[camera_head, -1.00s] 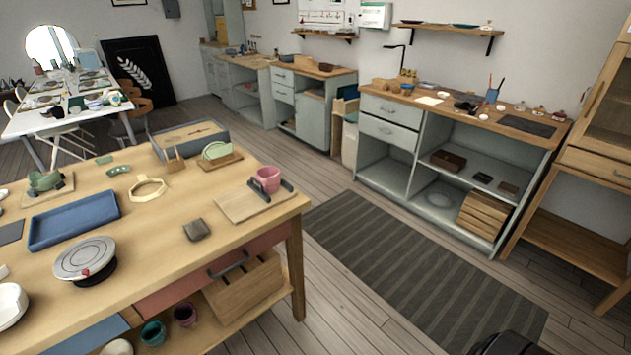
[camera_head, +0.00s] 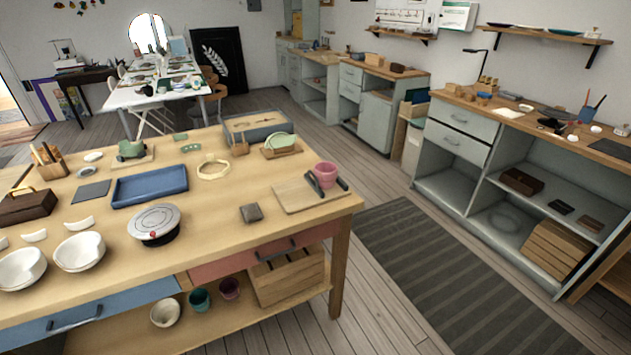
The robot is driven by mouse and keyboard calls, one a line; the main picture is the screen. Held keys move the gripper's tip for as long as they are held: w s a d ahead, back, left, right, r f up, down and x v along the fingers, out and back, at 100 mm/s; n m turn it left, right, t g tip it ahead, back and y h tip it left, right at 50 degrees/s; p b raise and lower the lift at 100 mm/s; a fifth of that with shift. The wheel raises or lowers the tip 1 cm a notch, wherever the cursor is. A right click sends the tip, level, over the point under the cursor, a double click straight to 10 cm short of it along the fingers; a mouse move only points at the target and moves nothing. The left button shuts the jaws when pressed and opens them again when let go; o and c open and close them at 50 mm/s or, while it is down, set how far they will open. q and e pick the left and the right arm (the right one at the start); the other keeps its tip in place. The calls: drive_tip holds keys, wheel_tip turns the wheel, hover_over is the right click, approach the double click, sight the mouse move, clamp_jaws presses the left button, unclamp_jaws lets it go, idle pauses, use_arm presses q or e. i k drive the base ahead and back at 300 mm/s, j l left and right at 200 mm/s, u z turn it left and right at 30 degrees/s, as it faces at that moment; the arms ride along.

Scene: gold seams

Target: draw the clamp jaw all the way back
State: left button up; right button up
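A clamp stands on a light wooden board (camera_head: 290,197) at the right end of the wooden worktable. Its two dark jaws show as bars, one at the left (camera_head: 314,184) and one at the right (camera_head: 342,184). A pink cup (camera_head: 326,172) stands upright at the clamp, just behind and between the bars. Whether the jaws touch the cup is too small to tell. Neither of my grippers is in view.
The worktable (camera_head: 235,228) has drawers and a lower shelf. A dark grey block (camera_head: 251,213), a round turntable (camera_head: 154,222) and a blue tray (camera_head: 150,186) lie left of the clamp. A striped rug (camera_head: 430,275) covers floor between the table and grey cabinets (camera_head: 470,150).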

sight(314, 185)
drive_tip(key=l+z, duration=0.45)
drive_tip(key=i+l+z, duration=0.1)
drive_tip(key=z, duration=0.4)
drive_tip(key=l, duration=0.1)
